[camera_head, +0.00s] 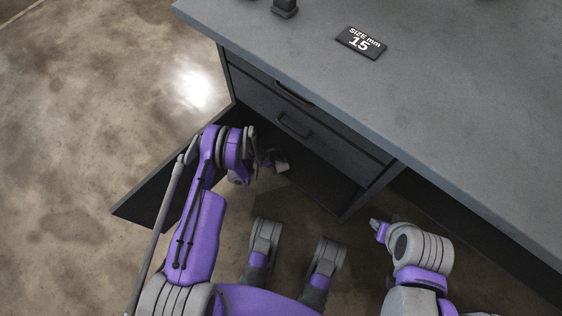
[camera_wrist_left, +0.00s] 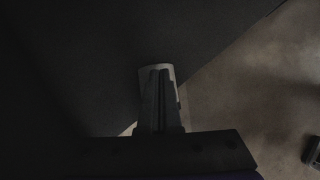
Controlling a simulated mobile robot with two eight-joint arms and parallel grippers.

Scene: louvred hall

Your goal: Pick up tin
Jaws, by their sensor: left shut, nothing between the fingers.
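My left gripper (camera_head: 268,158) reaches into the dark low space under the drawers. In the left wrist view its two fingers (camera_wrist_left: 160,74) are together, with nothing held between them. A small pale grey piece (camera_wrist_left: 150,68) shows just behind the fingertips; it may be the tin, but most of it is hidden. In the head view a small pale thing (camera_head: 282,167) shows beside the gripper, too small to name surely. My right gripper (camera_head: 379,228) is low at the right, by the desk's front; its fingers are not clear.
A grey desk (camera_head: 430,95) with drawers fills the right. A dark cabinet door (camera_head: 150,198) stands open left of my left arm. A black sign reading 15 (camera_head: 361,43) lies on the desk top. Brown floor (camera_head: 80,110) is clear at the left.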

